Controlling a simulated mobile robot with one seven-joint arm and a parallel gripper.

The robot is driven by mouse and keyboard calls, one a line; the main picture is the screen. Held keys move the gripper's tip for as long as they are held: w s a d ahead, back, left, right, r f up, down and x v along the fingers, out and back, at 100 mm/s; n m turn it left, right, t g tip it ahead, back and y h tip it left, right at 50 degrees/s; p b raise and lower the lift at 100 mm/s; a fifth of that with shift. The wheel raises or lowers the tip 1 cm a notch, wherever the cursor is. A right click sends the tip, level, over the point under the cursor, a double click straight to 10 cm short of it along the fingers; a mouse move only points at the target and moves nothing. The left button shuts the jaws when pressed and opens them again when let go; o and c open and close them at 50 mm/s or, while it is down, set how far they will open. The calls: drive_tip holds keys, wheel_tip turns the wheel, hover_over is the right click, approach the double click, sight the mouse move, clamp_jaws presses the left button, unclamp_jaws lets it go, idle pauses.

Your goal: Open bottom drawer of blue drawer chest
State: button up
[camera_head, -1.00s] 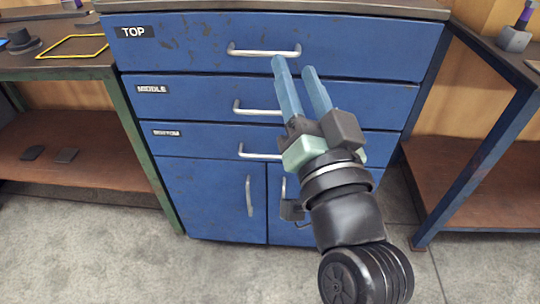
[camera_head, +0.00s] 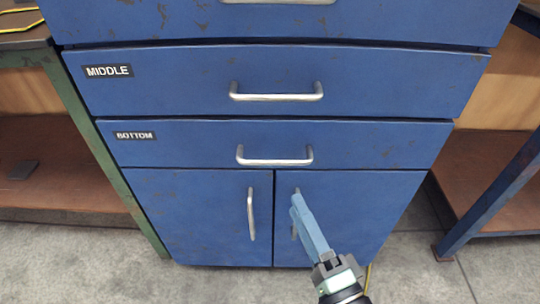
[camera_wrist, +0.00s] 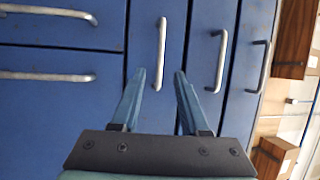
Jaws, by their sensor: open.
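The blue drawer chest (camera_head: 200,205) fills the middle of the head view. Its bottom drawer (camera_head: 375,144), labelled BOTTOM, looks shut and flush with the front. The bottom drawer's silver bar handle (camera_head: 274,161) is fully visible. My gripper (camera_head: 298,203) is open and empty, in front of the right lower door and below that handle in the head view. In the wrist view, which is turned sideways, the bottom handle (camera_wrist: 161,52) lies just ahead of my gripper (camera_wrist: 160,73), lined up between its two blue fingers. The fingers look apart from the handle.
The middle drawer (camera_head: 400,80) above is shut. Two lower doors carry upright handles, the left one (camera_head: 251,213) clear and the right one partly behind my fingers. Benches flank the chest, one with a green leg (camera_head: 110,170), one with a blue leg (camera_head: 488,195). Open concrete floor lies in front.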

sight(275, 160)
drive_tip(key=b+x, duration=0.1)
drive_tip(key=x, duration=1)
drive_tip(key=shift+r+b, duration=0.1)
drive_tip(key=shift+b, duration=0.2)
drive_tip(key=shift+c, duration=0.3)
clamp_jaws()
idle(0.6)
